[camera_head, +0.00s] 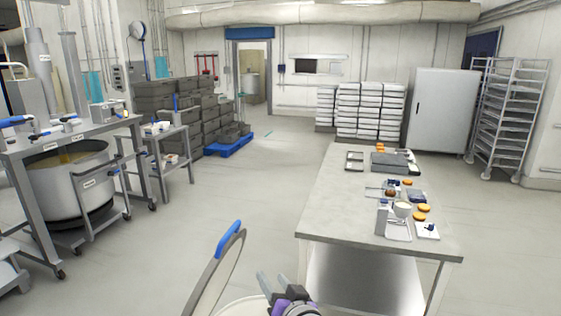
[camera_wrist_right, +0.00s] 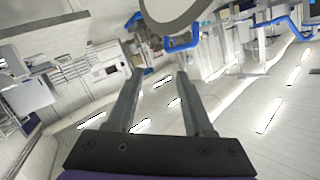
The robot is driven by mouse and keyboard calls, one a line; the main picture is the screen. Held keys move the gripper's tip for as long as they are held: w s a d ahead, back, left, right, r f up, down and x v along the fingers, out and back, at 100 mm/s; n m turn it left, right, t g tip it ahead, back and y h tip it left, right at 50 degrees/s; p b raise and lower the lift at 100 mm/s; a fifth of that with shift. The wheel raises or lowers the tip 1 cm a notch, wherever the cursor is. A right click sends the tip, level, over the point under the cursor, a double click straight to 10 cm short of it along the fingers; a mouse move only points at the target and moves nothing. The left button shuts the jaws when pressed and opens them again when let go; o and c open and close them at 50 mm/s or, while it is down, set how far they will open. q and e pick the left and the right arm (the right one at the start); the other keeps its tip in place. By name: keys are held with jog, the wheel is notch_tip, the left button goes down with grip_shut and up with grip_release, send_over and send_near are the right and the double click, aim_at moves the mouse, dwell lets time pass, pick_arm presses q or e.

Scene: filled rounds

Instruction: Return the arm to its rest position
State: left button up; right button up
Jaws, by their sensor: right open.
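My right gripper (camera_head: 277,284) shows at the bottom middle of the head view, in front of the near left side of the steel table. In the right wrist view its two fingers (camera_wrist_right: 157,85) stand apart with nothing between them, so it is open and empty. The wrist view looks across a tilted room with ceiling lights. My left gripper is in neither view.
A steel table (camera_head: 335,216) with trays, orange rounds and a white bowl (camera_head: 402,209) stands at the right. A round-rimmed lid or panel with a blue handle (camera_head: 229,238) rises just left of my right gripper. A large vat (camera_head: 72,185) stands left. Open floor lies between.

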jog(key=s+d+f+g+h, duration=0.3)
jog(key=s+d+f, duration=0.6)
jog(key=s, duration=0.3)
jog(key=s+d+f+g+h, duration=0.3)
jog(key=s+d+f+g, duration=0.3)
jog(key=s+d+f, duration=0.4)
jog(key=s+p, duration=0.1)
jog(key=s, duration=0.2)
jog(key=shift+d+f, duration=0.25)
jog(key=shift+f, duration=0.1)
